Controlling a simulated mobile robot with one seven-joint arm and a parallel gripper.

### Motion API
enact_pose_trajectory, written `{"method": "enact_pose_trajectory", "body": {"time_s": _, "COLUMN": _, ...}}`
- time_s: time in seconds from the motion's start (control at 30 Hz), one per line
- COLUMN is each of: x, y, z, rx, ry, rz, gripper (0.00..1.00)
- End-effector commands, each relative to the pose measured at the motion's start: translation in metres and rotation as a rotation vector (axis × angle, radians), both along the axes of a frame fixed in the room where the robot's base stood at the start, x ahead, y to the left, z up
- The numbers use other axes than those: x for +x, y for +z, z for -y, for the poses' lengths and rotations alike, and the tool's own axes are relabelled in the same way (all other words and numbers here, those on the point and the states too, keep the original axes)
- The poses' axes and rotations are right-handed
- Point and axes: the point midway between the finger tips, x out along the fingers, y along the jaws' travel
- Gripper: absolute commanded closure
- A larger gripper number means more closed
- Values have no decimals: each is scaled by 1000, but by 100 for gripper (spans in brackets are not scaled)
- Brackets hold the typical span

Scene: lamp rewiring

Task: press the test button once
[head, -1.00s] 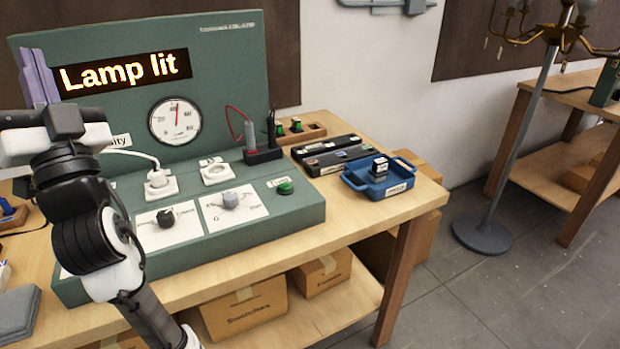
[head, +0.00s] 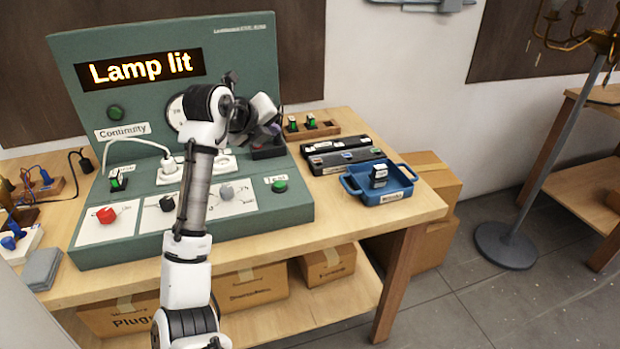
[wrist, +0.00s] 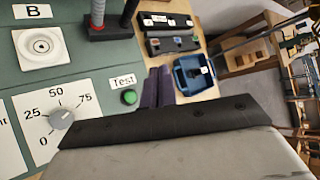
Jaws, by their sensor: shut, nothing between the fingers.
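The green test button (head: 280,186) sits at the right end of the teal console's sloped front. In the wrist view the button (wrist: 129,97) shows clearly, just below a white "Test" label (wrist: 123,81). My gripper (head: 270,131) is above and behind the button in the head view, apart from it. In the wrist view my purple gripper fingers (wrist: 158,88) are together and empty, just right of the button in the picture. The console display (head: 140,68) reads "Lamp lit".
Grey knob (head: 226,192) and socket B (wrist: 42,46) lie left of the button. Beyond the console's right side are a blue tray (head: 350,184) and dark cases (head: 340,160). A white plug with a cord (head: 168,164) sits in another socket. A floor lamp (head: 545,165) stands right.

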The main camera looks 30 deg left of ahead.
Motion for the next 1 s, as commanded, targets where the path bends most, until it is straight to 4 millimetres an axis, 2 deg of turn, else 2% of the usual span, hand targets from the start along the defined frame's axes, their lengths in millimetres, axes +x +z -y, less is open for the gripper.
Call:
{"method": "enact_pose_trajectory", "body": {"time_s": 0.2, "x": -16, "y": -20, "z": -7, "rx": 57, "ry": -95, "rz": -138, "gripper": 100}}
{"method": "enact_pose_trajectory", "body": {"time_s": 0.73, "x": -17, "y": -28, "z": -7, "rx": 60, "ry": -103, "rz": -144, "gripper": 100}}
{"method": "enact_pose_trajectory", "body": {"time_s": 1.0, "x": -17, "y": -57, "z": -7, "rx": 60, "ry": -102, "rz": -145, "gripper": 100}}
